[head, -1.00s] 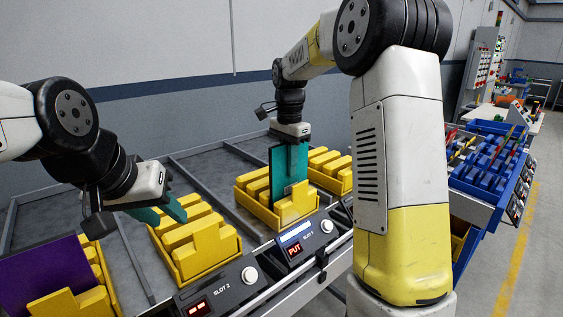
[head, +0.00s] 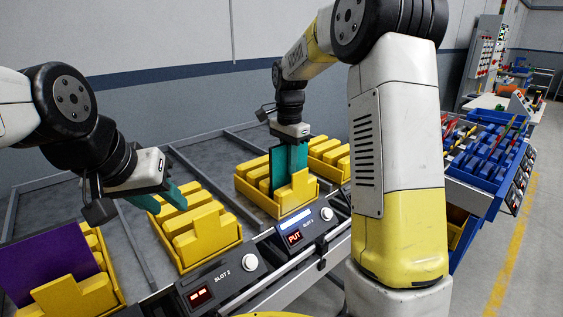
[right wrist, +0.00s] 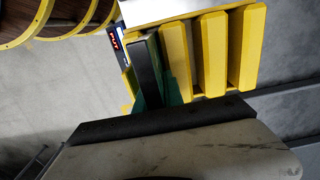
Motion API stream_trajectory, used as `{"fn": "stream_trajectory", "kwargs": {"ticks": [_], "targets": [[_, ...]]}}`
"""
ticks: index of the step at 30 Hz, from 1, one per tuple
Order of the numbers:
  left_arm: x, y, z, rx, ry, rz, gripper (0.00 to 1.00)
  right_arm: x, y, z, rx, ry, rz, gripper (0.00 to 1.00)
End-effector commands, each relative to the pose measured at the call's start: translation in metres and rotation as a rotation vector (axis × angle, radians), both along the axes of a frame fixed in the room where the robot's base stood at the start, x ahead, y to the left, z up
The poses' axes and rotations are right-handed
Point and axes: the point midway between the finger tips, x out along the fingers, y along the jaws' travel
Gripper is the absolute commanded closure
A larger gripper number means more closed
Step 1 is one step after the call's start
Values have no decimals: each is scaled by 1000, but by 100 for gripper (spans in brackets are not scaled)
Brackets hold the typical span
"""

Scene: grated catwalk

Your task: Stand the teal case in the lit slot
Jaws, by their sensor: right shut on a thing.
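The teal case (head: 279,172) stands upright in the yellow rack (head: 262,212) behind the slot 3 panel, whose red display (head: 294,237) reads PUT and whose strip is lit. My right gripper (head: 298,168) is shut on the case from above. The rack's front stop hides the case's lower part, so its bottom contact cannot be seen. In the right wrist view the case (right wrist: 148,72) shows end-on beside yellow dividers (right wrist: 212,52). My left gripper (head: 167,199) is open and empty, above the left part of the slot 2 rack (head: 208,262).
A purple case (head: 50,268) stands in the rack at the far left. Another yellow rack (head: 328,160) lies behind my right arm. The slot 2 panel (head: 217,286) and a rail run along the front. Blue bins (head: 470,170) stand at the right, beside open floor.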

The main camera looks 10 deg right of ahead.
Motion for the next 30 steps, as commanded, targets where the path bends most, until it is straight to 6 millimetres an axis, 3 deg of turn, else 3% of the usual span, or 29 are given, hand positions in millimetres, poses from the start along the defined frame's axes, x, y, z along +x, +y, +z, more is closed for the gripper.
{"fn": "stream_trajectory", "kwargs": {"ticks": [9, 10, 13, 20, 23, 30], "targets": [[0, 0, 0, 0, 0, 0, 64, 0, 0, 0, 0, 0, 0, 100], [0, 0, 0, 0, 0, 0, 64, 0, 0, 0, 0, 0, 0, 84], [0, 0, 0, 0, 0, 0, 64, 0, 0, 0, 0, 0, 0, 64], [0, 0, 0, 0, 0, 0, 64, 0, 0, 0, 0, 0, 0, 62], [0, 0, 0, 0, 0, 0, 64, 0, 0, 0, 0, 0, 0, 44], [0, 0, 0, 0, 0, 0, 64, 0, 0, 0, -1, 1, 0, 44]]}}
